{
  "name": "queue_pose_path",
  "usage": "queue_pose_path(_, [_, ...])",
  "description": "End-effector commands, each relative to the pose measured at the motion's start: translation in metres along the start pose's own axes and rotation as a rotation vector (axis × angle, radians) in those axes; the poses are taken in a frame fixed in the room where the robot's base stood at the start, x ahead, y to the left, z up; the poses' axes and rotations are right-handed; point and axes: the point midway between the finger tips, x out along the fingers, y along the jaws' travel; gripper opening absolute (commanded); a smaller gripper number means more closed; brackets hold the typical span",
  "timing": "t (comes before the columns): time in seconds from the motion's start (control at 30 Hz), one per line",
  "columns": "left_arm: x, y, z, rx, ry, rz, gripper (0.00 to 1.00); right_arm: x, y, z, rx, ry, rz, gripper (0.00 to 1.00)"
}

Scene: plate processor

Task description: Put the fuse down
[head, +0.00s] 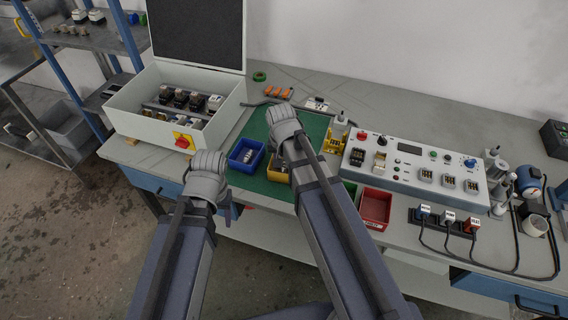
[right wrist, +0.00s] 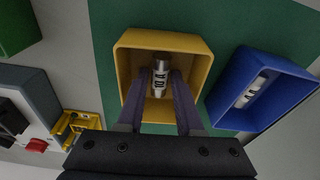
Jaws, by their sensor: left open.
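A silver fuse with dark markings (right wrist: 160,66) stands between the fingertips of my right gripper (right wrist: 160,85), inside the outline of a yellow bin (right wrist: 192,105). Both fingers press close along its sides; whether it touches the bin floor I cannot tell. In the head view the right gripper (head: 284,125) is over the green mat, its fingers hidden, and the yellow bin (head: 278,177) is partly covered by my arm. A second fuse (right wrist: 252,92) lies in the blue bin (right wrist: 275,112), also in the head view (head: 246,165). My left gripper (head: 207,165) is open, left of the blue bin.
The green mat (head: 258,187) carries the bins. An open grey enclosure (head: 150,120) with a red-yellow switch stands left. A test panel (head: 410,170), a red bin (head: 375,208) and cabled plugs (head: 448,217) are on the right. A yellow holder (head: 335,140) stands near my right gripper.

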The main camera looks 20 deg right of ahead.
Motion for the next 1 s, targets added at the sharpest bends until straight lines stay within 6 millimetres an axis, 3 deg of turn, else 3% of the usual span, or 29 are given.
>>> queue_pose_path(0.17, [0.000, 0.000, 0.000, 0.000, 0.000, 0.000, 0.56, 0.000, 0.000, 0.000, 0.000, 0.000, 0.000, 0.56])
queue_pose_path(0.57, [-0.005, 0.000, 0.000, 0.000, 0.000, 0.000, 0.56, -0.005, 0.000, -0.001, 0.000, 0.000, 0.000, 0.56])
queue_pose_path(0.77, [-0.021, -0.002, 0.001, 0.000, 0.000, 0.000, 0.56, -0.021, 0.000, -0.001, 0.000, 0.000, 0.000, 0.56])
queue_pose_path(1.0, [-0.055, -0.005, 0.003, 0.000, 0.000, 0.000, 0.56, -0.056, 0.000, -0.001, 0.000, 0.000, 0.000, 0.56])
